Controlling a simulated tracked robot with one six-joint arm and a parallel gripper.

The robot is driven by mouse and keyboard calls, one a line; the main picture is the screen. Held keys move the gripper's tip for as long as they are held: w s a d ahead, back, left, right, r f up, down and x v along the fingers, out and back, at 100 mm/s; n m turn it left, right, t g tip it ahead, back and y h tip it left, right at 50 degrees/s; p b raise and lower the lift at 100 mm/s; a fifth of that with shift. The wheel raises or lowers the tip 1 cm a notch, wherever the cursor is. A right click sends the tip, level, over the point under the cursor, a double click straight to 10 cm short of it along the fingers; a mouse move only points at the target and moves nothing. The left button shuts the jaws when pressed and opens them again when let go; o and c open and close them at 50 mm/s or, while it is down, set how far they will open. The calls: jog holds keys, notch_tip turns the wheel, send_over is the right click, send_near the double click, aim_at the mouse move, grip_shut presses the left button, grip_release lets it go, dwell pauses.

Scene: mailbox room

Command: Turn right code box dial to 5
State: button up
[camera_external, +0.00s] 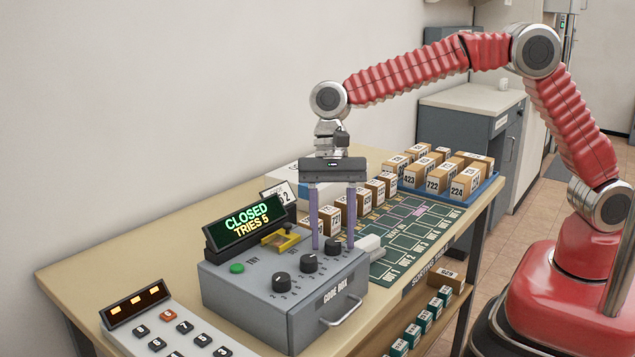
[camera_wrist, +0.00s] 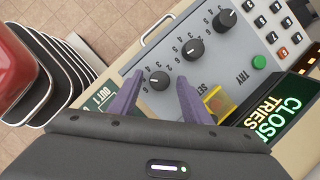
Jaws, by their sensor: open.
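The grey code box (camera_external: 330,293) stands on the table with three black dials on top. The right dial (camera_external: 332,247) is the farthest of the row in the external view and shows in the wrist view (camera_wrist: 159,80). My gripper (camera_external: 333,244) points down with its two purple fingers open, one on each side of this dial. In the wrist view the fingertips (camera_wrist: 160,76) flank the dial; I cannot tell whether they touch it. Its pointer setting is too small to read. The box display (camera_external: 246,221) reads "CLOSED TRIES 5".
The middle dial (camera_external: 308,263) and left dial (camera_external: 282,281) are close by. A green button (camera_external: 237,268) and a yellow-framed part (camera_external: 279,239) are on the box. A keypad (camera_external: 170,330) stands at front left; a green sorting mat (camera_external: 405,240) and several labelled boxes lie behind.

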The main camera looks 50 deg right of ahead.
jog(key=m+t, duration=0.1)
jog(key=m, duration=0.2)
jog(key=shift+s+m+y, duration=0.15)
jog(key=shift+m+y, duration=0.15)
jog(key=m+t, duration=0.1)
jog(key=m, duration=0.2)
jog(key=shift+s+m+t, duration=0.15)
jog(key=shift+m+t, duration=0.25)
jog(key=shift+d+r, duration=0.15)
jog(key=shift+r, duration=0.15)
jog(key=v, duration=1.3)
jog(key=s+d+f+n+t+h, duration=0.1)
jog(key=s+d+f+n, duration=0.1)
jog(key=d+n, duration=0.7)
jog(key=s+d+f+n+t+h, duration=0.1)
jog(key=s+d+n, duration=0.3)
jog(key=d+n, duration=0.4)
jog(key=d+f, duration=0.1)
jog(key=d, duration=0.4)
jog(key=shift+s+f+n, duration=0.25)
jog(key=shift+f+n, duration=0.15)
